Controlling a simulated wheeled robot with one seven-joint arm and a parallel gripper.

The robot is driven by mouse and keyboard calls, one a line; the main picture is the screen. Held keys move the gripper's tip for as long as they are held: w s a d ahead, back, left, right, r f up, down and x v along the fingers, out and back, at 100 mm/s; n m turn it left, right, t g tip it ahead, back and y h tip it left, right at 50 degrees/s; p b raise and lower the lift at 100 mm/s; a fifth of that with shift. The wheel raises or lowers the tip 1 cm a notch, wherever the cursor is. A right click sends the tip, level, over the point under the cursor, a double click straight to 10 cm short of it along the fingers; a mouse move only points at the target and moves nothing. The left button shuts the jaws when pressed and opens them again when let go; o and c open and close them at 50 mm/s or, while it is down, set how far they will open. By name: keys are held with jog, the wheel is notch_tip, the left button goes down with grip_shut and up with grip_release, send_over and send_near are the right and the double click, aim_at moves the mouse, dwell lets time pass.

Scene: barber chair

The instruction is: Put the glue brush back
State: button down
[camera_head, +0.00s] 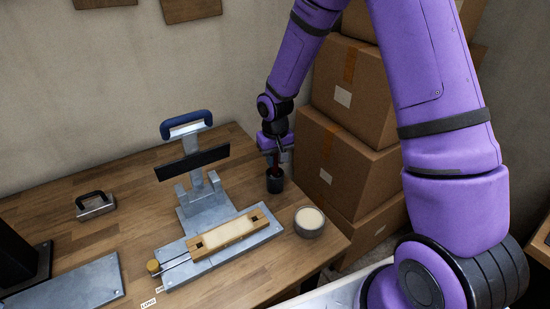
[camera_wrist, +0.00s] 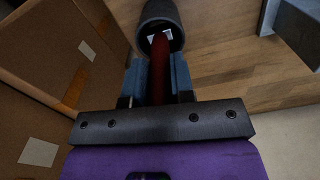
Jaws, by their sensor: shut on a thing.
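The glue brush (camera_wrist: 158,75) has a dark red handle, seen in the wrist view between my gripper's fingers. Its far end is inside a dark round cup (camera_head: 275,181), which stands on the wooden table near its right edge. The cup also shows at the top of the wrist view (camera_wrist: 161,14). My gripper (camera_head: 275,152) is above the cup, pointing down, and shut on the brush handle. Its fingers also show in the wrist view (camera_wrist: 160,80). The brush's bristles are hidden in the cup, and I cannot tell whether they touch its bottom.
A round pot (camera_head: 310,222) with a pale filling stands in front of the cup. A metal press (camera_head: 200,190) with a blue handle is to the left, with a wooden frame (camera_head: 226,233) before it. Cardboard boxes (camera_head: 336,150) are stacked just right of the table.

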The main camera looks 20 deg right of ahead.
jog(key=c, duration=1)
grip_release()
jog(key=shift+f, duration=0.1)
notch_tip(320, 180, up, 12)
jog(key=shift+r, duration=0.1)
jog(key=shift+s+d+r, duration=0.1)
jog(key=shift+s+r, duration=0.05)
jog(key=shift+r, duration=0.35)
jog(key=s+d+r+t, duration=0.3)
jog(key=s+d+r, duration=0.1)
jog(key=s+r, duration=1)
jog(key=shift+s+d+r+t, duration=0.4)
jog(key=shift+s+r, duration=0.7)
jog(key=shift+s, duration=1.35)
jog(key=shift+s+d+r+t, duration=0.45)
jog(key=shift+s+r, duration=0.6)
jog(key=shift+s, duration=1.4)
jog(key=shift+s+d+r+t, duration=0.4)
jog(key=shift+s+r, duration=0.7)
jog(key=shift+s, duration=1.35)
jog(key=shift+d, duration=0.1)
